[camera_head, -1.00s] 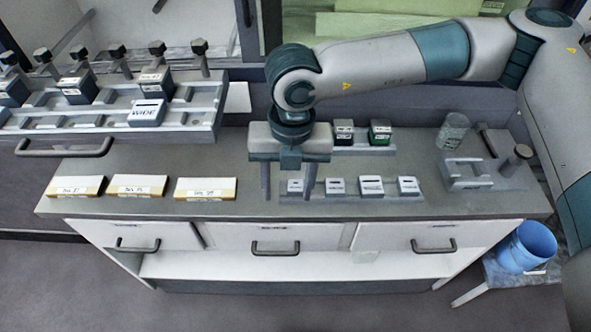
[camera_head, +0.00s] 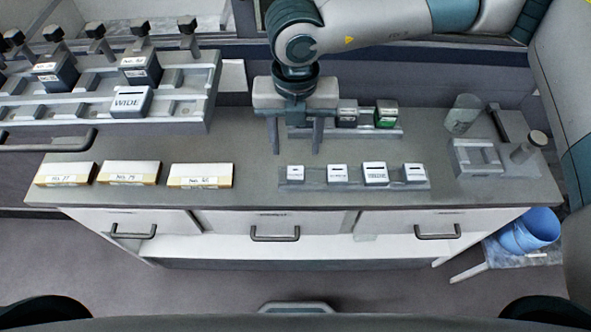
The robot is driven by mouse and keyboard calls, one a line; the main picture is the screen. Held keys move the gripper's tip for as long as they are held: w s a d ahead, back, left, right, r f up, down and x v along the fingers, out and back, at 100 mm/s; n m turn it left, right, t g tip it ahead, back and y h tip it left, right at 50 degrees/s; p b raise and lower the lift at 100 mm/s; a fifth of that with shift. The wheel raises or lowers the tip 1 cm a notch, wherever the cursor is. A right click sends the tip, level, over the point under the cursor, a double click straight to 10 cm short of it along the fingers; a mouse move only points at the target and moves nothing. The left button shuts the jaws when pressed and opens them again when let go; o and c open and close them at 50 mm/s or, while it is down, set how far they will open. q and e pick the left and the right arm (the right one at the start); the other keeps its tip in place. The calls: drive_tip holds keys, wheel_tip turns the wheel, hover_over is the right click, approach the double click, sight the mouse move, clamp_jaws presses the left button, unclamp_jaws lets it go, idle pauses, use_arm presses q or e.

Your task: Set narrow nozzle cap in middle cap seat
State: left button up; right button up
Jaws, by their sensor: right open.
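Several small white-topped caps stand in a row on a low grey rack (camera_head: 325,186). The leftmost cap (camera_head: 295,173) has the smallest mark; the cap labels are too small to read surely. My right gripper (camera_head: 296,152) is open and empty, its fingers pointing down, just behind and above the leftmost cap. A cap marked WIDE (camera_head: 130,102) sits on the front rail of the grey fixture (camera_head: 185,127) at the left. Empty recesses show along that fixture, but I cannot tell surely which is the middle cap seat. My left gripper is out of view.
Dark blocks (camera_head: 386,115) stand on a rack behind the caps. A clear cup (camera_head: 462,114) and a grey holder (camera_head: 474,158) are at the right. A blue bucket (camera_head: 528,230) stands lower right. Bare counter lies between fixture and gripper.

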sight(296, 172)
drive_tip(key=shift+f, duration=0.95)
wheel_tip(296, 172, down, 5)
drive_tip(key=shift+r, duration=0.1)
drive_tip(key=f+b, duration=0.2)
drive_tip(key=b, duration=0.1)
drive_tip(key=shift+f+b, duration=0.45)
drive_tip(key=shift+b, duration=0.5)
drive_tip(key=shift+c, duration=0.6)
drive_tip(key=c, duration=1.1)
drive_tip(key=shift+o, duration=0.2)
drive_tip(key=shift+r, duration=0.5)
wheel_tip(296, 172, up, 4)
drive_tip(key=shift+r, duration=0.45)
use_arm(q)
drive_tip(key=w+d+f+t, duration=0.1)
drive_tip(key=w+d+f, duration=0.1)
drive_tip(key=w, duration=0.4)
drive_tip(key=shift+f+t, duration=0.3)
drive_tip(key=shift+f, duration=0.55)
